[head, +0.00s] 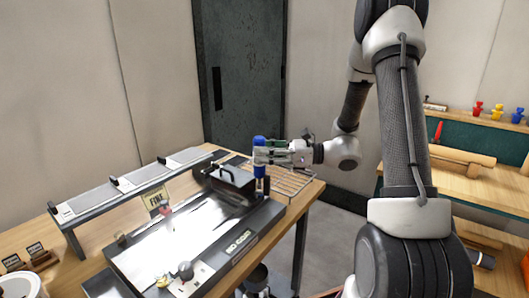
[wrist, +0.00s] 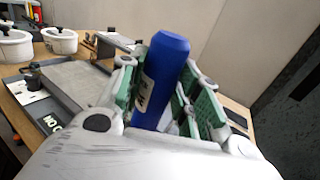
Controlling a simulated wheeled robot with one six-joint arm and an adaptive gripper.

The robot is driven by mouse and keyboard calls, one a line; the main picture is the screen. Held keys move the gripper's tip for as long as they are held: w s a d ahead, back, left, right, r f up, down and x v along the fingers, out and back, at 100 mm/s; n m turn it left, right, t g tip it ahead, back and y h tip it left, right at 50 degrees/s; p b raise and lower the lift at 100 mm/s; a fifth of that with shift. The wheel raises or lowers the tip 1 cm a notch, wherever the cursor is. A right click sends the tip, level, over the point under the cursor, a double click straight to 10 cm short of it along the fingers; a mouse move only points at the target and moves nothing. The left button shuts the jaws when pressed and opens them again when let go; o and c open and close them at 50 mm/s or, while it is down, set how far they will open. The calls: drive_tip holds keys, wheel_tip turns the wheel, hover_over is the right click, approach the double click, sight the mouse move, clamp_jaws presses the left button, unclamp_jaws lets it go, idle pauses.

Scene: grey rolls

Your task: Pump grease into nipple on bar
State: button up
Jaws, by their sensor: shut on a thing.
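A blue cylinder with a pale label (wrist: 160,75) stands between the green-padded fingers of my gripper (wrist: 168,98) in the wrist view. In the head view my gripper (head: 270,152) is shut around this blue cylinder (head: 259,171), which is close to upright. It is at the right end of a dark machine tray (head: 245,232), near a black handled block (head: 231,181). I cannot tell whether its lower end touches anything. I cannot make out a nipple, and I cannot tell which part is the bar.
A raised grey rack (head: 135,181) runs along the back of the wooden table. A wire grid (head: 290,182) lies at the table's right end. White pots (wrist: 60,40) stand at the table's other end. A second bench (head: 480,195) with rolls is at right.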

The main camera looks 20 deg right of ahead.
drive_tip(key=shift+f, duration=0.55)
idle(0.4)
drive_tip(key=shift+r, duration=0.75)
drive_tip(key=shift+f, duration=0.65)
idle(1.7)
drive_tip(key=shift+r, duration=0.75)
drive_tip(key=shift+r, duration=2.4)
